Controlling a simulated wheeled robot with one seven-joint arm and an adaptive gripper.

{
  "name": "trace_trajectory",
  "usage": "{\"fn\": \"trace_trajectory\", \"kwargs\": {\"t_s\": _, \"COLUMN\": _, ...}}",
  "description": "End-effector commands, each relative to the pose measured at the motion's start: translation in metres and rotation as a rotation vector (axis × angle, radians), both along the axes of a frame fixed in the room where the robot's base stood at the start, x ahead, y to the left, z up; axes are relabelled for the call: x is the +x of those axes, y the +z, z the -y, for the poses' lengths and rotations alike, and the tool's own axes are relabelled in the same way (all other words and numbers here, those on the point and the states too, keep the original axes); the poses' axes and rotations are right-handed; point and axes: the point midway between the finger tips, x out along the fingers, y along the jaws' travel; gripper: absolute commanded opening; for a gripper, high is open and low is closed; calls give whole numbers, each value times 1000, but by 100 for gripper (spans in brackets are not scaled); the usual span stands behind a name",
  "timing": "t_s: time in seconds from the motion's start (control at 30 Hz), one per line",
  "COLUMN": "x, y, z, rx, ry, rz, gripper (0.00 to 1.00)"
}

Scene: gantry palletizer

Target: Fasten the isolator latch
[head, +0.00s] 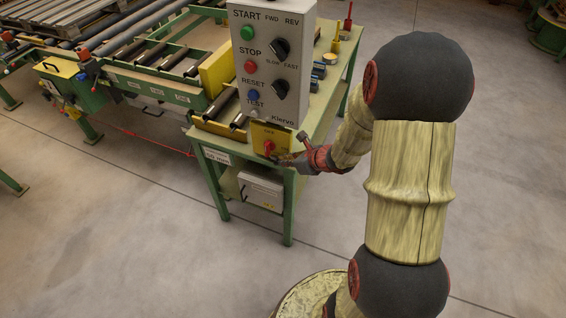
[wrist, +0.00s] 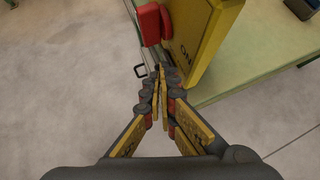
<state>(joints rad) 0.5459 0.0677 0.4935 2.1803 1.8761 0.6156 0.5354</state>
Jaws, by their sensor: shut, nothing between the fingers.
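The isolator is a yellow plate (head: 271,134) with a red handle (head: 269,147), at the front corner of the green bench under the control box. The word OFF shows above the handle. In the wrist view the yellow plate (wrist: 212,35) is at the top, marked ON, with the red handle (wrist: 149,22) on its left. My gripper (wrist: 158,78) is shut and empty, its fingertips close by the plate's lower edge; I cannot tell whether they touch it. In the head view my gripper (head: 284,160) is just right of the handle. I cannot make out a separate latch part.
The grey control box (head: 265,62) with several buttons and knobs stands above the isolator. The green bench (head: 318,128) runs behind it. A white case (head: 262,187) sits on the lower shelf. The floor (head: 480,120) to the right is open.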

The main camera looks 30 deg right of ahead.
Motion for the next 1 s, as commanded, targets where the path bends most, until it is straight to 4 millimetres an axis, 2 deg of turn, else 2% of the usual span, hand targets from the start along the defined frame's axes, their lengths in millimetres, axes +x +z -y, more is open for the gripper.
{"fn": "trace_trajectory", "kwargs": {"t_s": 0.03, "x": 0, "y": 13, "z": 4, "rx": 0, "ry": -1, "rz": 1, "gripper": 0}}
{"fn": "trace_trajectory", "kwargs": {"t_s": 0.07, "x": 0, "y": 17, "z": 6, "rx": -1, "ry": 1, "rz": 1, "gripper": 0}}
{"fn": "trace_trajectory", "kwargs": {"t_s": 0.2, "x": -23, "y": 38, "z": 14, "rx": -1, "ry": -1, "rz": 2, "gripper": 0}}
{"fn": "trace_trajectory", "kwargs": {"t_s": 0.5, "x": -60, "y": 72, "z": 25, "rx": -1, "ry": 1, "rz": 3, "gripper": 0}}
{"fn": "trace_trajectory", "kwargs": {"t_s": 0.7, "x": -69, "y": 78, "z": 27, "rx": 1, "ry": 2, "rz": 0, "gripper": 0}}
{"fn": "trace_trajectory", "kwargs": {"t_s": 1.0, "x": -70, "y": 78, "z": 27, "rx": 0, "ry": 3, "rz": 0, "gripper": 0}}
